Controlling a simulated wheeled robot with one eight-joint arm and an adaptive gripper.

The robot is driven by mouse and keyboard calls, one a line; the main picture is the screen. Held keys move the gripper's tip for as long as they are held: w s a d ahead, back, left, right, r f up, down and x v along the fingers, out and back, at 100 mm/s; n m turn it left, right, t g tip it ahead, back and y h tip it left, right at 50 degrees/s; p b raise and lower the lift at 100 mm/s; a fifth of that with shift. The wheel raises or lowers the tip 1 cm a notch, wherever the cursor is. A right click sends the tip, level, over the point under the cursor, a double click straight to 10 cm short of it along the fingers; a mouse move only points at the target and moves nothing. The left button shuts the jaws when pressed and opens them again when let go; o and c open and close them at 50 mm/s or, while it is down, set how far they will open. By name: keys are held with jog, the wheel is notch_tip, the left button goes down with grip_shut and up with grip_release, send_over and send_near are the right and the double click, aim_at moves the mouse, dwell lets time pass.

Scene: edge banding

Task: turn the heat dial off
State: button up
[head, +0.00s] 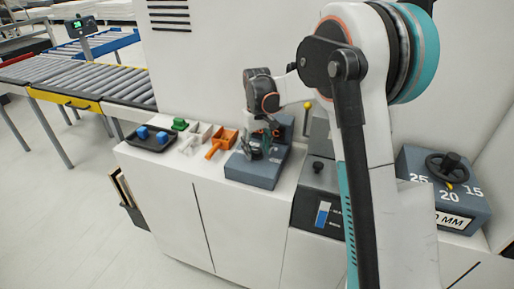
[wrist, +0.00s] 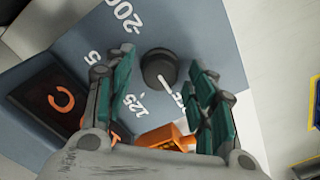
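The heat dial (wrist: 158,68) is a dark round knob on a blue-grey panel (wrist: 210,35) in the wrist view. Its white pointer aims down and right, toward a label partly hidden by my right finger. Labels "200" and "125" show around it. My gripper (wrist: 164,64) is open, with one teal finger on each side of the dial and a visible gap to it. In the head view my gripper (head: 262,142) is over the blue-grey control box (head: 250,172) and hides the dial. A dark display (wrist: 55,98) shows an orange "C".
An orange tool (head: 220,143), white pieces (head: 192,140), a green block (head: 180,124) and a black tray (head: 145,144) with blue blocks lie left of the box. A yellow-knobbed lever (head: 307,106) stands close on the right. A handwheel unit (head: 445,185) is farther right.

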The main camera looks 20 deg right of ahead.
aim_at(257, 151)
notch_tip(257, 151, up, 12)
dwell(0.7)
jog(key=s+r+m+t+b, duration=0.1)
jog(key=s+r+t+b, duration=0.3)
jog(key=s, duration=1.3)
jog(key=s+f+m+t+p, duration=0.1)
jog(key=s+f+t, duration=0.2)
jog(key=s+f, duration=0.4)
jog(key=s, duration=0.9)
jog(key=shift+s+f, duration=0.2)
jog(key=shift+s, duration=0.1)
jog(key=shift+a, duration=0.1)
